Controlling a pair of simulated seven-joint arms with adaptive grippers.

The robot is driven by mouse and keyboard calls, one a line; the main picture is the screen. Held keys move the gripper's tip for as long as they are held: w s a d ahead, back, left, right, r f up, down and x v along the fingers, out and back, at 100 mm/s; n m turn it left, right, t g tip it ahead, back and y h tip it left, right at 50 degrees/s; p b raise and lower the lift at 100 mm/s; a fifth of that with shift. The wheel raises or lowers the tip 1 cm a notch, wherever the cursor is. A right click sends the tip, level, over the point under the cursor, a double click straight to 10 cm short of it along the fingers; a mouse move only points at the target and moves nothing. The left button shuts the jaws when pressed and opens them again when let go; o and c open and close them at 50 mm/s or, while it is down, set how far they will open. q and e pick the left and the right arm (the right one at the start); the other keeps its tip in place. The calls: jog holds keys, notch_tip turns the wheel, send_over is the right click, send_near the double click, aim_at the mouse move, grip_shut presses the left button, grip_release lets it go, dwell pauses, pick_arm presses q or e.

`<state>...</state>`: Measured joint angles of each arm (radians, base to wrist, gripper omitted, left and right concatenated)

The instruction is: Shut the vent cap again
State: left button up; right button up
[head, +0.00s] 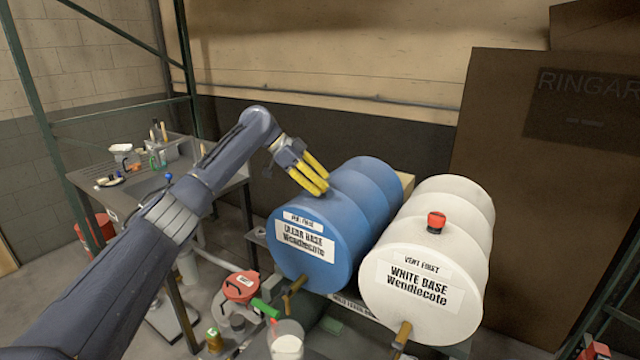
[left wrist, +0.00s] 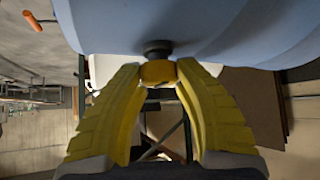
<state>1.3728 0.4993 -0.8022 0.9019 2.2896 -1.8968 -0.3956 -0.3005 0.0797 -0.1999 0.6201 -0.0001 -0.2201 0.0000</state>
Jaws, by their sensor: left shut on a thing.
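The blue drum (head: 365,195) lies on its side, its label reading "VENT FIRST, CLEAR BASE". My left gripper (head: 318,187), with yellow fingers, reaches down to the drum's top near the labelled end. In the left wrist view, my left gripper (left wrist: 158,72) is shut on a small yellow vent cap (left wrist: 157,72). The cap sits at a dark neck (left wrist: 157,48) against the blue drum wall (left wrist: 220,28). In the head view the fingers hide this cap. I cannot tell whether it is fully tightened. My right gripper is not in view.
A white drum (head: 455,250) lies to the right, with a red cap (head: 436,222) on top. Brass taps stick out below both drums. A bench (head: 120,200) is at the left.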

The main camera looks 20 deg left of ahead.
pick_arm(q)
jog(key=shift+f+m+g, duration=0.3)
jog(key=shift+m+g, duration=0.2)
jog(key=shift+m, duration=0.2)
jog(key=o, duration=1.2)
jog(key=shift+d+r, duration=0.1)
jog(key=shift+c, duration=0.2)
jog(key=shift+r, duration=0.1)
jog(key=v, duration=1.2)
